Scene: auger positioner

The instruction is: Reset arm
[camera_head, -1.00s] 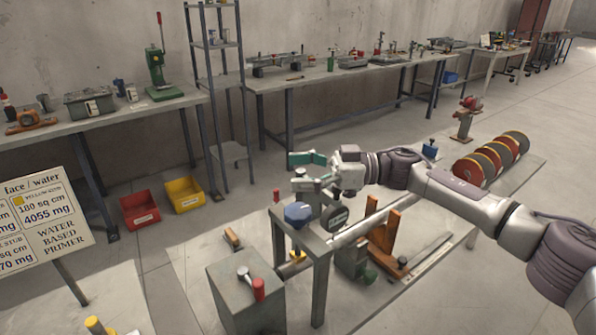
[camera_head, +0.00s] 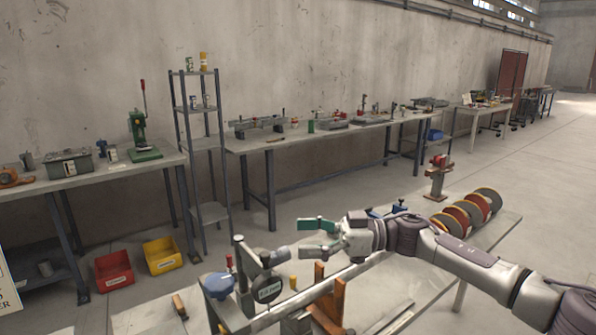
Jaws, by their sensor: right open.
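My right gripper (camera_head: 303,237) is open and empty, with green-padded fingers pointing left. It appears above and to the right of the fixture on the near bench. That fixture has a grey upright lever (camera_head: 241,262), a dark round dial (camera_head: 268,290) with markings, and a blue knob (camera_head: 218,286). A long metal bar (camera_head: 312,291) runs from the fixture to the right, beneath the gripper. In the picture the gripper is clear of the lever and dial. My left gripper is not in view.
Orange brackets (camera_head: 328,290) stand beside the bar. Several red and grey discs (camera_head: 467,213) sit at the bench's right end. Red (camera_head: 114,270) and yellow (camera_head: 162,255) bins lie on the floor. A shelf rack (camera_head: 198,150) and long benches line the wall. The floor at right is clear.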

